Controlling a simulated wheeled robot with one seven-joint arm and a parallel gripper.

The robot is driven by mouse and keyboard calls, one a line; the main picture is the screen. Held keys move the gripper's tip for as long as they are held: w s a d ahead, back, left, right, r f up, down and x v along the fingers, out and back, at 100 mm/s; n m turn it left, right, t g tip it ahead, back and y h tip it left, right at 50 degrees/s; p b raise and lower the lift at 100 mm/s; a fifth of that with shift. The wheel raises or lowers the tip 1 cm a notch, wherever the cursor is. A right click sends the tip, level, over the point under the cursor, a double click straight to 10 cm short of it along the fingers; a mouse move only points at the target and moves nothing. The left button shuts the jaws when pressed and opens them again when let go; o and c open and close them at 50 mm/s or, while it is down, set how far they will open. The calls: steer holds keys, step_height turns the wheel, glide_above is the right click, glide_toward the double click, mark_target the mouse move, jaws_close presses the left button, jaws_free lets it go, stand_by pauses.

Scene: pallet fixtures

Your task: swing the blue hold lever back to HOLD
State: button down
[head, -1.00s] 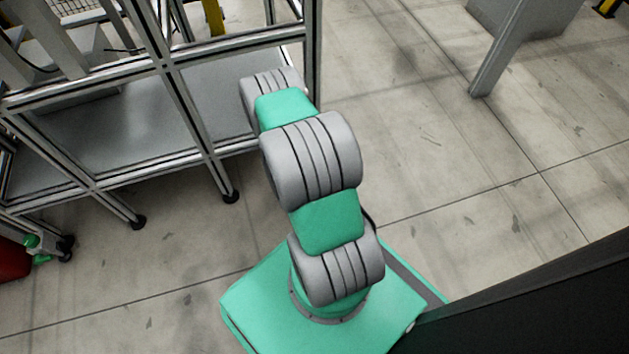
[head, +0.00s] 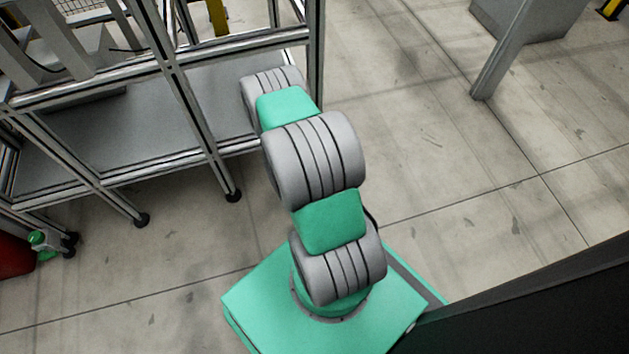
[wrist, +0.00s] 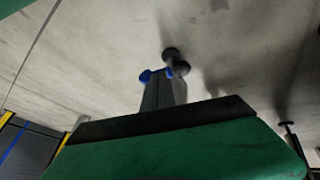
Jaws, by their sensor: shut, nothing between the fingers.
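In the wrist view my gripper (wrist: 164,91) reaches out past its green and black body. Its grey fingers are together and hold nothing. A small blue part, which looks like the hold lever (wrist: 145,76), shows just left of the fingertips, with a bit more blue at their right. The fingers hide the middle of it. Whether they touch it I cannot tell. A dark round knob (wrist: 171,54) is just beyond the tips, against a pale grey surface. No HOLD marking is readable. In the head view neither the lever nor my gripper shows.
An aluminium-profile frame (head: 185,95) with a grey lower shelf (head: 110,140) stands at the left of the head view, close to my arm. A grey post (head: 505,55) stands at the upper right. Concrete floor is clear on the right. A red object (head: 12,258) is at the left edge.

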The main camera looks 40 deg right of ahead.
steer(key=a+r+p, duration=0.4)
steer(key=a+r, duration=0.3)
steer(key=r, duration=0.1)
steer(key=shift+s+a+r, duration=0.3)
steer(key=shift+s+r, duration=0.1)
steer(key=w+a+r+n+y+p, duration=0.1)
steer(key=w+a+r+p, duration=0.35)
steer(key=r, duration=0.85)
steer(key=w+a+r+n+t+y+p, duration=0.1)
steer(key=r+p, duration=0.6)
steer(key=r, duration=0.7)
steer(key=w+a+r+n+y+p, duration=0.1)
steer(key=w+a+r+p, duration=0.35)
steer(key=r, duration=0.85)
steer(key=s+a+r+n+p, duration=0.2)
steer(key=s+r+p, duration=0.2)
steer(key=r, duration=0.6)
steer(key=s+a+r+n+y+p, duration=0.1)
steer(key=s+a+r+p, duration=0.2)
steer(key=r, duration=0.7)
steer(key=s+a+r+n+y+p, duration=0.1)
steer(key=s+r+p, duration=0.4)
steer(key=r, duration=0.5)
steer(key=shift+a+r+n+t+p, duration=0.3)
steer(key=shift+a+n+p, duration=0.5)
steer(key=shift+p, duration=0.35)
